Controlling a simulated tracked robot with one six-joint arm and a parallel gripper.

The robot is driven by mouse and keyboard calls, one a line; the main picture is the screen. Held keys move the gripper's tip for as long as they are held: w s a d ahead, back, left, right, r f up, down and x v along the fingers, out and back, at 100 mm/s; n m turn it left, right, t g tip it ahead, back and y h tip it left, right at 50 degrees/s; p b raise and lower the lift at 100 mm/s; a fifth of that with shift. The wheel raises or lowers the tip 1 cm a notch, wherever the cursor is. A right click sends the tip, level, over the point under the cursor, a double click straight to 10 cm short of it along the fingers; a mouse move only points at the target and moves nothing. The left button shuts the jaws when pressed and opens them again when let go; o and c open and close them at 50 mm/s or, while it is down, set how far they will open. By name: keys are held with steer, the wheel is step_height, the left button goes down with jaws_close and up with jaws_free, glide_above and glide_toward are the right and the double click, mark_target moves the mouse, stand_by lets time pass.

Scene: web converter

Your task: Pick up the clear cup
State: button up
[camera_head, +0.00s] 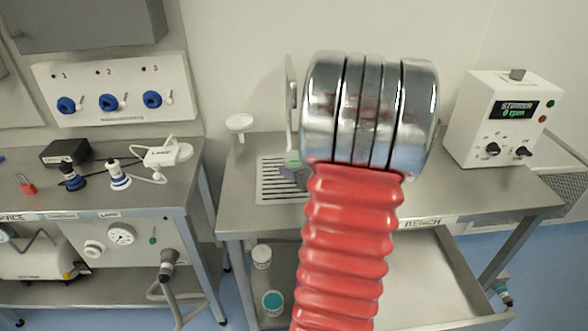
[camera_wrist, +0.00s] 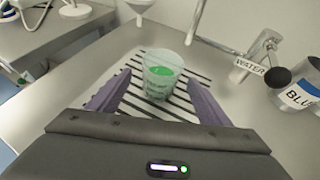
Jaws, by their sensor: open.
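The clear cup (camera_wrist: 161,74) stands upright on the slatted drain grate in the wrist view, with something green visible in it. My gripper (camera_wrist: 158,98) is open, with one purple finger on each side in front of the cup. The fingers look apart from the cup, which sits just beyond and between their tips. In the head view my red ribbed arm and its metal joint hide most of this spot.
The drain grate (camera_head: 277,196) lies on the bench (camera_head: 240,208). A white funnel (camera_head: 239,124) stands behind it. A tap labelled WATER (camera_wrist: 252,60) and a metal container labelled BLU (camera_wrist: 302,90) are at the right in the wrist view. A stirrer box (camera_head: 508,118) stands far right.

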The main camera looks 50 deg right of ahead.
steer(key=shift+x, duration=1.9)
steer(key=shift+f, duration=0.1)
steer(key=shift+x, duration=2.6)
steer(key=shift+d, duration=0.1)
steer(key=shift+c, duration=0.4)
steer(key=c, duration=1.2)
steer(key=shift+c, duration=0.2)
step_height(320, 180, up, 10)
